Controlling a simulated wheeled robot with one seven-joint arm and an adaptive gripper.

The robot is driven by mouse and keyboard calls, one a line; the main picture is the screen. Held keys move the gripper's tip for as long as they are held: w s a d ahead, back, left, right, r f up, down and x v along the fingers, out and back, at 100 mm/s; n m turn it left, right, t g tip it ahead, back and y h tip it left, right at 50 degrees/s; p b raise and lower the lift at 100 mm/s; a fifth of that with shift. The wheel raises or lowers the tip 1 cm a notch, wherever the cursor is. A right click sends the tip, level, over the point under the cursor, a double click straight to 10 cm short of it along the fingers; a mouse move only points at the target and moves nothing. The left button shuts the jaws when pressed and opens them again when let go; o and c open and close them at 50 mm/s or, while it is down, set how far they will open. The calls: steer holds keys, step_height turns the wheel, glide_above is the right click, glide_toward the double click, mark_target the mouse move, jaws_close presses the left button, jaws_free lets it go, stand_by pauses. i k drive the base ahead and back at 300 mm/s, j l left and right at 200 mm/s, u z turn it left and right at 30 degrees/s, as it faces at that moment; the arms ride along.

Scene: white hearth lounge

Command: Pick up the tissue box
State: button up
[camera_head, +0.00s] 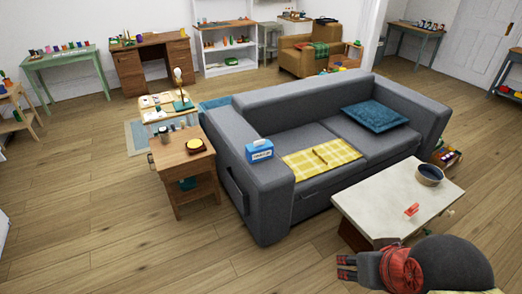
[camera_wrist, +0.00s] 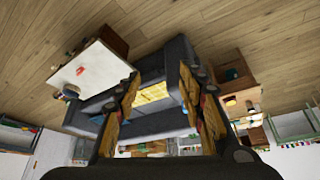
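The tissue box (camera_head: 260,151) is blue and white. It sits upright on the left armrest of the grey sofa (camera_head: 270,200) in the head view. My gripper (camera_head: 343,267) is at the lower right of the head view, in front of the pale coffee table and well apart from the box. In the wrist view, which is turned upside down, my gripper (camera_wrist: 158,84) has its two fingers spread with nothing held between them. I cannot make out the tissue box in the wrist view; the right finger may cover it.
A yellow checked cloth (camera_head: 318,163) lies on the seat. A wooden side table (camera_head: 172,157) stands left of the armrest. Floor at front left is clear.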

mark_target(262, 149)
steer(key=i+j+z, duration=0.2)
steer(key=i+j, duration=1.5)
steer(key=i, duration=0.1)
